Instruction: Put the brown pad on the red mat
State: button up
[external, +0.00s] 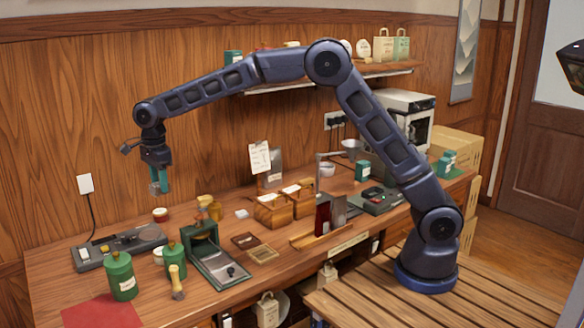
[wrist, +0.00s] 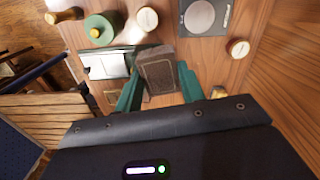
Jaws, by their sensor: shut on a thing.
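My gripper (external: 160,186) is raised high over the left part of the table, pointing down. In the wrist view its two teal fingers (wrist: 159,92) are closed on the brown pad (wrist: 158,72), a dark, roughly square piece with a paler border. In the external view the held pad is mostly hidden by the fingers. The red mat (external: 102,313) lies flat at the table's front left corner, partly cut off by the picture's bottom edge; its visible part is bare. I cannot make out the mat in the wrist view.
Green canisters (external: 121,277) stand beside the mat, with a wooden-handled tool (external: 177,283) near them. A green press (external: 205,245) stands to their right. A scale (external: 118,246) lies behind. A dark brown square (external: 246,240) and tan frame (external: 263,254) lie right of the press.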

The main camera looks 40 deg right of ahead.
jog(key=s+a+f+n, duration=0.1)
jog(key=s+a, duration=0.7)
jog(key=a, duration=0.5)
jog(key=s+a+f+n, duration=0.1)
jog(key=s+a+n, duration=0.1)
jog(key=s+a, duration=0.9)
jog(key=w+a+f, duration=0.1)
jog(key=f, duration=0.5)
jog(key=w+f, duration=0.1)
jog(key=f, duration=0.5)
jog(key=w+a+f, duration=0.1)
jog(key=f, duration=0.6)
jog(key=shift+w+a+f, duration=0.1)
jog(key=shift+a, duration=0.25)
jog(key=shift+f, duration=0.15)
jog(key=o, duration=1)
jog(key=shift+c, duration=0.2)
notch_tip(320, 180, up, 12)
jog(key=shift+r, duration=0.2)
